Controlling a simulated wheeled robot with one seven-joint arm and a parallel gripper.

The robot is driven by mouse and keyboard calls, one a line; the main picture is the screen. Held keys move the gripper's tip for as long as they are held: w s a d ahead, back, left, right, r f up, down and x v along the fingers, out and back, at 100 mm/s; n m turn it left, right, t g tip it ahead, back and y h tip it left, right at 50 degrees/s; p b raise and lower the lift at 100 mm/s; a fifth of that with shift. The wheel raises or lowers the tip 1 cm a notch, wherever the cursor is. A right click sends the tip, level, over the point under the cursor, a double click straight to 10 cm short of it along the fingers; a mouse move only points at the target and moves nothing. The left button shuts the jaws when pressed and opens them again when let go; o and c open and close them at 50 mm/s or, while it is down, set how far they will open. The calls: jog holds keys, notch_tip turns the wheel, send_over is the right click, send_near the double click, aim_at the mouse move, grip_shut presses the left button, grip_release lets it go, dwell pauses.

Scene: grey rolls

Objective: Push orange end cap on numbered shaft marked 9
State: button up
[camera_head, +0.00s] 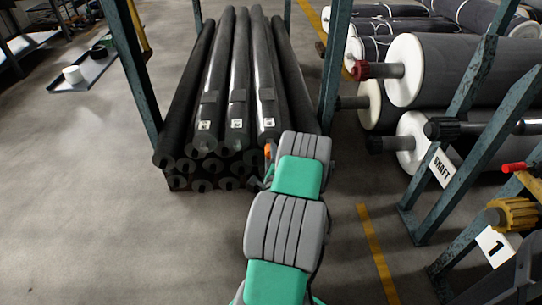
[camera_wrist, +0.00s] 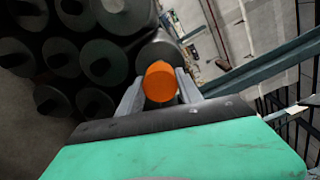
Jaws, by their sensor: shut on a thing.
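The orange end cap (camera_wrist: 160,82) is between the two fingers of my gripper (camera_wrist: 161,88) in the wrist view. My gripper is shut on it. The cap lies over the end of one dark roll (camera_wrist: 158,54); I cannot tell whether it touches that roll or is seated. In the head view a bit of the orange cap (camera_head: 268,152) shows beside my wrist, at the front right of the roll stack. My gripper (camera_head: 265,168) is mostly hidden there by my arm. No shaft marked 9 can be read in either view.
Dark rolls (camera_head: 238,80) are stacked between green posts (camera_head: 140,75), with small unreadable labels (camera_head: 238,124). At right, a rack holds rolls, a SHAFT sign (camera_head: 443,167), a sign 1 (camera_head: 495,247) and a yellow cap (camera_head: 514,213).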

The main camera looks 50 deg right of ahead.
jog(key=shift+p+x, duration=0.9)
jog(key=shift+p, duration=0.1)
jog(key=shift+w+d+p, duration=0.45)
jog(key=shift+d+p, duration=0.05)
jog(key=shift+p, duration=0.25)
jog(key=shift+w+d+p, duration=0.3)
jog(key=shift+d+p, duration=0.05)
jog(key=shift+p, duration=0.15)
jog(key=o, duration=1.4)
jog(key=b+v, duration=0.1)
jog(key=v, duration=0.6)
jog(key=shift+s+a+b, duration=0.25)
jog(key=shift+s+b, duration=0.05)
